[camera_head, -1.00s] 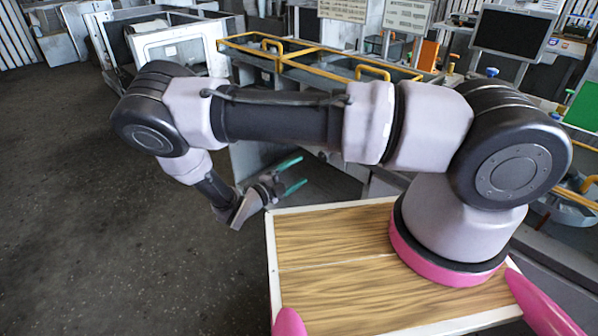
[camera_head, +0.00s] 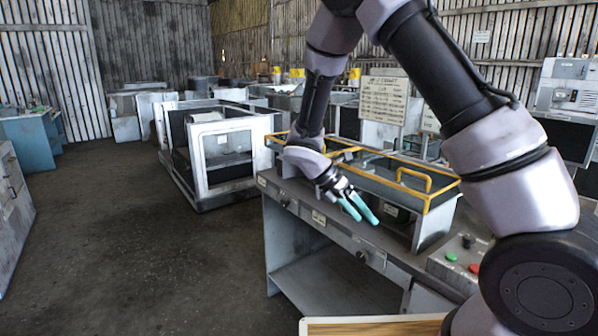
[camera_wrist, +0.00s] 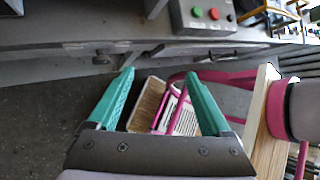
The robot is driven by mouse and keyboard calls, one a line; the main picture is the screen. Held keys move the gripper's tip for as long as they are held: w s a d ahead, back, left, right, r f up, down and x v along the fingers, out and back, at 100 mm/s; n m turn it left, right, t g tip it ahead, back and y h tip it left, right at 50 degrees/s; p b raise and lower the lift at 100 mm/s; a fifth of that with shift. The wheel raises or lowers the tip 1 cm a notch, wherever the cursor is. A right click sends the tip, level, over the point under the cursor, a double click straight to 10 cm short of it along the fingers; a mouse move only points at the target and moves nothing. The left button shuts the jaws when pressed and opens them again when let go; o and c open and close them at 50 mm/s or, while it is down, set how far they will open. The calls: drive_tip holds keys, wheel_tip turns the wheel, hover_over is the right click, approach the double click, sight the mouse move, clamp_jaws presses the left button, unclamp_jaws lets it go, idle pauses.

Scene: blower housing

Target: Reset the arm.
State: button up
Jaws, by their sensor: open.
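My gripper (camera_head: 358,207) hangs from my raised, folded arm in the head view, in front of the grey workbench (camera_head: 335,232). Its two teal fingers are apart and point down and to the right. In the wrist view my gripper (camera_wrist: 160,92) is also open, with nothing between the fingertips. Below and beyond the fingers are the dark floor and part of my own pink and wooden base.
The workbench carries a yellow-railed frame (camera_head: 400,178) and a control box (camera_head: 462,262) with red and green buttons, which also shows in the wrist view (camera_wrist: 205,16). A white open-framed machine (camera_head: 222,155) stands left of the bench. The floor (camera_head: 130,240) at left is clear.

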drive_tip(key=s+d+r+m+t+y, duration=0.3)
drive_tip(key=s+r+m+y, duration=0.15)
drive_tip(key=r+m, duration=0.5)
drive_tip(key=s+d+r+m+t+y, duration=0.25)
drive_tip(key=s+r+m, duration=0.25)
drive_tip(key=r+m, duration=0.45)
drive_tip(key=s+d+r+m+t+y, duration=0.25)
drive_tip(key=s+r+m+y, duration=0.2)
drive_tip(key=r+m, duration=0.45)
drive_tip(key=w+a+f+n+g+h, duration=0.35)
drive_tip(key=w+f+n, duration=0.2)
drive_tip(key=f, duration=0.55)
drive_tip(key=w+a+f+n+g+h, duration=0.3)
drive_tip(key=w+f+n+g+h, duration=0.3)
drive_tip(key=f, duration=0.4)
drive_tip(key=w+a+f+n+t+h, duration=0.2)
drive_tip(key=f+n+h, duration=0.1)
drive_tip(key=f, duration=0.4)
drive_tip(key=w+a+f+n+t+h, duration=0.1)
drive_tip(key=a+f+n+t+h, duration=0.15)
drive_tip(key=f, duration=0.45)
drive_tip(key=n+t+h, duration=0.3)
drive_tip(key=n+t, duration=0.6)
drive_tip(key=n, duration=0.1)
approach(360, 258)
drive_tip(key=x, duration=0.8)
drive_tip(key=shift+w+d+r, duration=0.1)
